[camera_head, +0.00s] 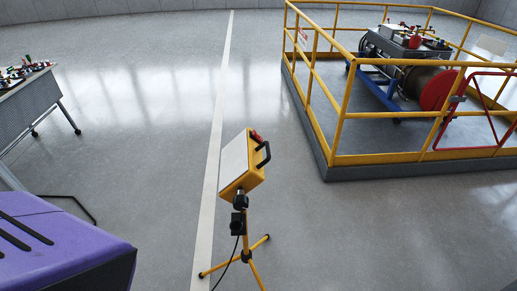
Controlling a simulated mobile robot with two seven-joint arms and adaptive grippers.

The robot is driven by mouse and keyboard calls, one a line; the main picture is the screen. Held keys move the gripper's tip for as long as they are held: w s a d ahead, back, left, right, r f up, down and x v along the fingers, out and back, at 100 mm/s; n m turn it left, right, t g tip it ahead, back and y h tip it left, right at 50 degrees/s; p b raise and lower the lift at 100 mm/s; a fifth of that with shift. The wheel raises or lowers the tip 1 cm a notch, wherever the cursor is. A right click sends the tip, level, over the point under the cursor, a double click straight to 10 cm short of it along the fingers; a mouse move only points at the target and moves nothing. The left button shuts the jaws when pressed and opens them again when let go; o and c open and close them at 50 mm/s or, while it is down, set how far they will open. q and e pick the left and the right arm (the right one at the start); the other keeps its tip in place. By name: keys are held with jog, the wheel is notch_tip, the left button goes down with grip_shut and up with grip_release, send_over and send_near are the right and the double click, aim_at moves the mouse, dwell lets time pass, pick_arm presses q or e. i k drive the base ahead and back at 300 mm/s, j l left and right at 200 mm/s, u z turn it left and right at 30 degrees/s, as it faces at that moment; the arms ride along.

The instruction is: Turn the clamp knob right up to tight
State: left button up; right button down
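A yellow work light (246,160) with a pale panel and a black handle stands on a yellow tripod (246,245) in the middle of the head view. A small red part (257,137) sits near the top of the light. A dark bracket (240,201) joins the light to the tripod, with a black box (237,224) just below. I cannot tell which of these small parts, if any, is the clamp knob. Neither of my grippers is in view, and nothing touches the light.
A yellow railing (345,100) encloses a raised platform with machinery and a red reel (441,90) at right. A table (28,102) with small items stands at left. A purple housing (60,245) fills the lower left. A cable hangs by the tripod. Floor around it is clear.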

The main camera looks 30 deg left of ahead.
aim_at(240, 202)
jog(key=u, duration=1.05)
